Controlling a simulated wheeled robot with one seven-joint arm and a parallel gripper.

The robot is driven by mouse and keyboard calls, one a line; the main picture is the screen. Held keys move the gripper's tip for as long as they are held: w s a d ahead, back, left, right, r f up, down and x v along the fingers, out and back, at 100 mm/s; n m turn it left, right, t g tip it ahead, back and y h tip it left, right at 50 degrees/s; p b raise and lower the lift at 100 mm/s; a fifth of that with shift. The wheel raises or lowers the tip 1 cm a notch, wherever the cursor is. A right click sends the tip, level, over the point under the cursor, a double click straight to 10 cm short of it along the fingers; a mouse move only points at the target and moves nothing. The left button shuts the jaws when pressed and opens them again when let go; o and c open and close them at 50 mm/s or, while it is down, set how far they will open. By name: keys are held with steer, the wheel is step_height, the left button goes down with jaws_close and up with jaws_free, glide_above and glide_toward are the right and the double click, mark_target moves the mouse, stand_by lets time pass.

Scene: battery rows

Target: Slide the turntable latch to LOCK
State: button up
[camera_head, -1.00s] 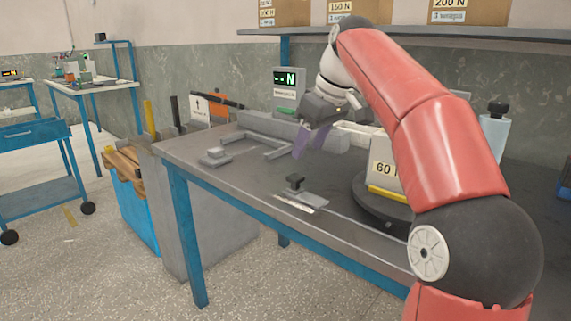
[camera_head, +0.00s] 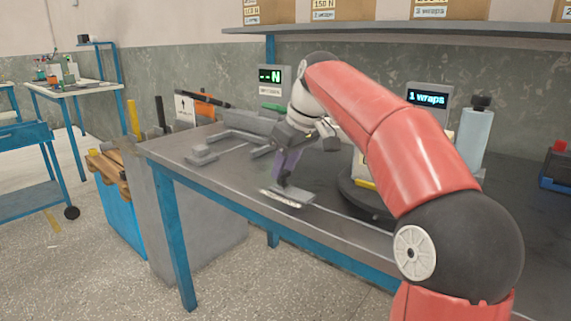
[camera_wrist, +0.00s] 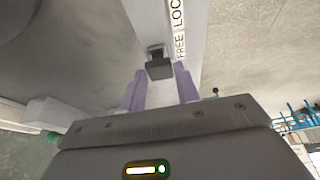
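The latch's dark knob (camera_wrist: 159,68) stands on a pale plate (camera_wrist: 150,15) in the wrist view. A white strip beside it reads FREE and LOC, the rest cut off, and the knob is beside the FREE end. My gripper (camera_wrist: 160,84) is open, with its purple fingers on either side of the knob; I cannot tell whether they touch it. In the head view my gripper (camera_head: 284,172) reaches down to the latch plate (camera_head: 303,198) near the table's front edge. The dark turntable (camera_head: 352,194) is right of the latch, partly hidden by my arm.
A grey bracket-like fixture (camera_head: 203,155) lies on the table to the left. A display reading "1 wraps" (camera_head: 427,98) and a bottle-like roll (camera_head: 475,135) stand behind my arm. A shelf (camera_head: 350,28) with boxes runs above the back. The front-left tabletop is clear.

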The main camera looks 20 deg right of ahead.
mark_target(306, 196)
jaws_close()
steer(key=s+d+b, duration=0.2)
steer(key=s, duration=0.1)
steer(key=shift+s+d+f, duration=0.15)
steer(key=shift+s+d, duration=0.15)
steer(key=shift+d, duration=0.05)
steer(key=shift+s+d, duration=0.2)
steer(key=shift+s, duration=0.1)
steer(key=shift+o, duration=2.4)
jaws_free()
steer(key=shift+r, duration=0.2)
steer(key=p+v, duration=0.1)
steer(key=v, duration=0.6)
steer(key=shift+s+d+r+p, duration=0.2)
steer(key=shift+s+r+p, duration=0.1)
steer(key=shift+p, duration=0.1)
